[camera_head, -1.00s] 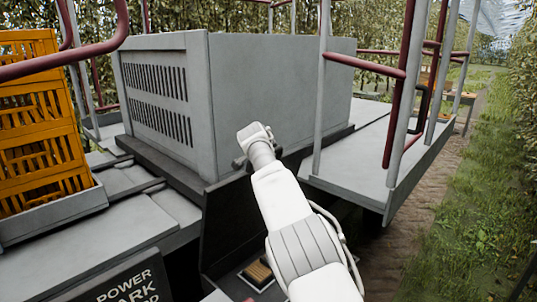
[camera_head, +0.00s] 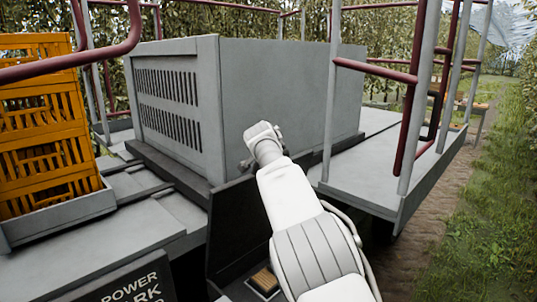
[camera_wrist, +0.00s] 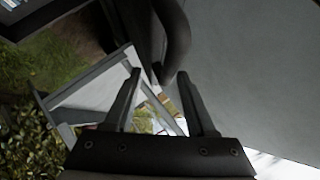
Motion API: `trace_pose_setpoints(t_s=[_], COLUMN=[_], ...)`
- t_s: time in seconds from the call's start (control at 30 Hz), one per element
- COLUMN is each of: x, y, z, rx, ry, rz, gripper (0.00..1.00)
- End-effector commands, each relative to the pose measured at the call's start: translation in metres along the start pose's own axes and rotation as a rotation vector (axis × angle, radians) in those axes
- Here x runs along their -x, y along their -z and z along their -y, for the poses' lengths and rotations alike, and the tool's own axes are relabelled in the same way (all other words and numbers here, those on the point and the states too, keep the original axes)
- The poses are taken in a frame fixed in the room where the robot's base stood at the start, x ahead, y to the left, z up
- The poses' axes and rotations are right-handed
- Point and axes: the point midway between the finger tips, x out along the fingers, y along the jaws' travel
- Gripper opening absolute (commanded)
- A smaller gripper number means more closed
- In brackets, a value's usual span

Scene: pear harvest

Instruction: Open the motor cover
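The motor cover (camera_head: 265,95) is a large grey box with slotted vents on its left side, and it looks shut. In the wrist view a grey panel (camera_wrist: 265,75), apparently the cover's face, fills the right side. A dark curved handle-like bar (camera_wrist: 176,35) stands beside that panel. My gripper (camera_wrist: 157,88) is open, its two fingers apart, with the bar's lower end close to the fingertips. I cannot tell if they touch. In the head view my white arm reaches the cover's near lower edge, and the gripper is mostly hidden there.
Orange crates (camera_head: 45,120) stand at the left on the grey platform. Red and grey railings (camera_head: 410,110) rise at the right beside a grey side deck (camera_head: 375,185). A dark panel with lettering (camera_head: 125,285) is at the lower left. Grass and a path lie at the right.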

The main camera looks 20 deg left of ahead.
Motion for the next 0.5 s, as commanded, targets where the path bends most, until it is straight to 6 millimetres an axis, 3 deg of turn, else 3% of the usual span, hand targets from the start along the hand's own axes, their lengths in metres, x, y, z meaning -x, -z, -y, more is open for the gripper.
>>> trace_pose_setpoints(t_s=[0.5], x=[0.086], y=[-0.002], z=[-0.001], rx=[0.0], ry=[0.003], rz=[0.001], gripper=[0.55])
